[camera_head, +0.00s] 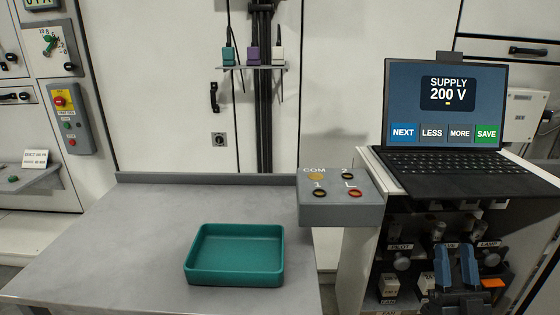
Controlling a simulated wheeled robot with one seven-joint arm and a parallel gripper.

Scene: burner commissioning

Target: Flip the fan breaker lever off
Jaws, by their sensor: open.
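My gripper (456,268) is at the lower right, in front of the cabinet panel. Its two blue fingers are apart, with nothing seen held between them. The panel (398,232) under the laptop carries knobs and small labels, among them PILOT and LAMP. White breaker-like blocks (390,285) sit low on the panel, left of and behind my gripper. An orange part (493,283) shows just right of my gripper. I cannot tell which part is the fan breaker lever. My gripper and the bottom picture edge hide some of the lower panel.
A laptop (445,100) showing SUPPLY 200 V stands on the cabinet. A grey terminal box (340,208) is left of it. A teal tray (235,277) sits on the grey table (110,240), whose left part is clear. A control box (67,118) hangs at the left.

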